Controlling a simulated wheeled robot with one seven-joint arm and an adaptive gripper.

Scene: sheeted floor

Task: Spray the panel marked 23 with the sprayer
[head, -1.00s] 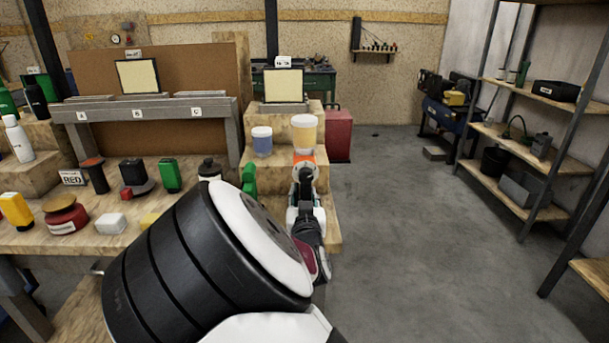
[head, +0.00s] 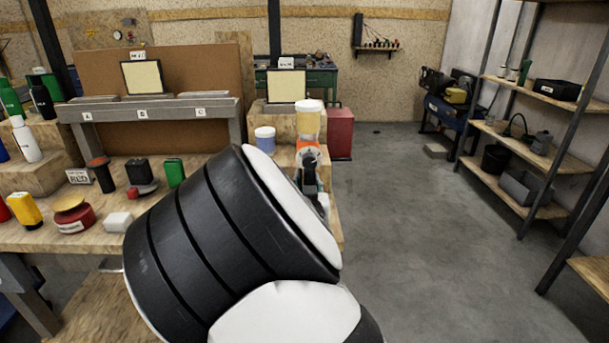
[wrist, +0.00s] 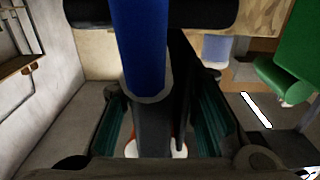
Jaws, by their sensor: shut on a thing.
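The sprayer has a pale yellow cup (head: 309,122) with a white lid on top and an orange part just below it. My gripper (head: 309,168) is at the sprayer, low in front of the cup, partly hidden behind my arm. In the wrist view, the gripper (wrist: 165,128) is shut on a dark part of the sprayer (wrist: 160,120), and a blue cylinder is close to the camera. Two cream panels with dark frames stand at the back, one left (head: 141,77) and one right (head: 286,87). Their small tags are too small to read.
A workbench (head: 115,236) with several bottles and blocks is at left. A red cabinet (head: 340,134) stands behind. The floor to the right is clear, up to metal shelving (head: 545,160).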

